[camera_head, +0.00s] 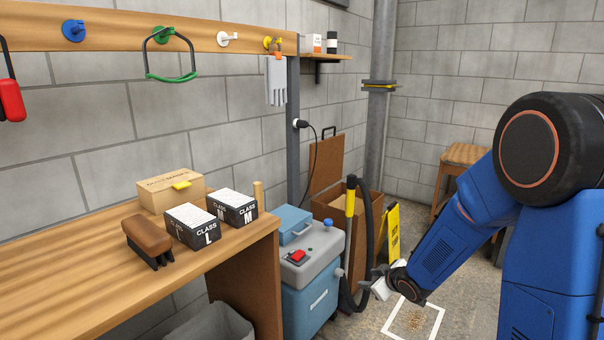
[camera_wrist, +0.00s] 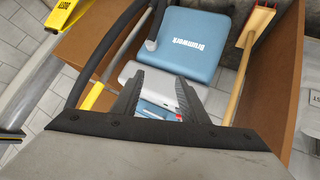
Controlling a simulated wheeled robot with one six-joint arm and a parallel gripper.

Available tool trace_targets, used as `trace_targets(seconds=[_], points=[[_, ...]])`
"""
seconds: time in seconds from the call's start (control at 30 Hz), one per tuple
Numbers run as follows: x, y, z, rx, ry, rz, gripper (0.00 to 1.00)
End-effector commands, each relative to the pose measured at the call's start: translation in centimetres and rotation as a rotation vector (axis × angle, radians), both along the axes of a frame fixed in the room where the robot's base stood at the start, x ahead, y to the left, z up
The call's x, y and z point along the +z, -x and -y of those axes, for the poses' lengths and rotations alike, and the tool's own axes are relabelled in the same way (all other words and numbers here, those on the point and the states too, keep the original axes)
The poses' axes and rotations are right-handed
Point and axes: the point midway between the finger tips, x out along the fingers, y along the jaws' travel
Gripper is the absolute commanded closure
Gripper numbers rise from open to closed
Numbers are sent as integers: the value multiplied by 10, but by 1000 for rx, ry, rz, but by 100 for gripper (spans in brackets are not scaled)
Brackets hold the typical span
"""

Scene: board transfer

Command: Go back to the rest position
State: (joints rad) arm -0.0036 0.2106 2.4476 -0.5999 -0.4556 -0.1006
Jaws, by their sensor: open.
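My gripper (camera_head: 380,284) is at the end of my blue arm, low over the floor, right of the grey-and-blue cart. In the wrist view my gripper (camera_wrist: 160,78) shows two dark ridged fingers standing apart with nothing held between them. Behind the fingers lie a light grey surface and a blue case (camera_wrist: 190,45) with white lettering. In the head view the hand is small, and its fingertips are hard to make out.
A workbench (camera_head: 60,265) on the left carries boxes and a brush. The cart (camera_head: 310,285), a brown bin (camera_head: 330,207) and a yellow floor sign (camera_head: 391,230) stand near my gripper. A white floor outline (camera_head: 437,325) lies below. A wooden stool (camera_head: 466,154) is behind my arm.

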Motion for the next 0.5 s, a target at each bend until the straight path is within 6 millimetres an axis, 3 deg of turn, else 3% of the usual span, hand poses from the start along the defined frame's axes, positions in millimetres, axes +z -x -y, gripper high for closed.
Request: trace_targets(seconds=[0.1,0.5], points=[[29,15,18,-75,23,-17,60],[101,91,65,-318,42,-119,60]])
